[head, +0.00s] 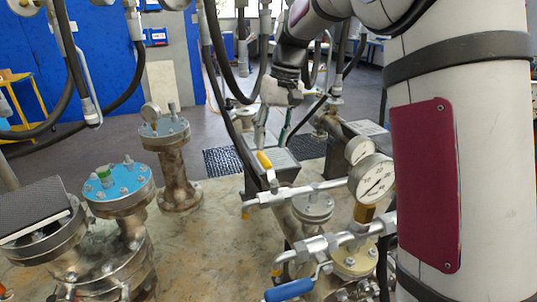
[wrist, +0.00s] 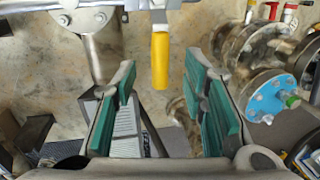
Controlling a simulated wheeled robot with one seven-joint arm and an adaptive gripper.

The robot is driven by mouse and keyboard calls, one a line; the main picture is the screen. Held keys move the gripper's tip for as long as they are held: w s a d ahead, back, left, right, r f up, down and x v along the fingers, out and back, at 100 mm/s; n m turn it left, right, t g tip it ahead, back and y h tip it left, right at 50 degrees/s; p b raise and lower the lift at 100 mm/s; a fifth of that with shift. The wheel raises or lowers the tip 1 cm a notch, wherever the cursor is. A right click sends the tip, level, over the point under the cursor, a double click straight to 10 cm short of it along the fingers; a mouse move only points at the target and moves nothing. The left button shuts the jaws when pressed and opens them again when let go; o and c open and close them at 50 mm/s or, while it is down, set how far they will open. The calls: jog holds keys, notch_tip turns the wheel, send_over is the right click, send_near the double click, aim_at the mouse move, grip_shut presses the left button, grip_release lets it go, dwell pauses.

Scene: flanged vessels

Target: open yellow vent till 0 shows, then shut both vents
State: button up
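The yellow vent handle (head: 264,160) sits on the upper silver pipe and stands up from it, across the pipe's line. In the wrist view the yellow handle (wrist: 160,62) hangs from the pipe, its free end between my fingertips with a gap on both sides. My gripper (head: 271,138) is open and empty just above the handle; its teal-padded fingers (wrist: 160,76) are spread wide. The blue vent handle (head: 289,290) is on the lower pipe, lying roughly along it. A white dial gauge (head: 371,177) stands by the pipes; its reading is too small to trust.
A second gauge (head: 359,150) is just behind the first. Blue-topped flanged vessels (head: 119,187) and a slimmer one (head: 167,130) stand at left. Hoses hang from above near my arm.

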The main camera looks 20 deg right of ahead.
aim_at(267, 160)
jog(key=shift+a+f+p, duration=0.15)
jog(key=shift+a+f, duration=0.05)
jog(key=shift+f, duration=0.7)
jog(key=shift+a+f+p, duration=0.15)
jog(key=shift+f, duration=0.7)
jog(key=shift+a+f+p, duration=0.15)
jog(key=shift+a+f, duration=0.05)
jog(key=shift+f, duration=0.7)
jog(key=shift+c, duration=0.5)
grip_shut()
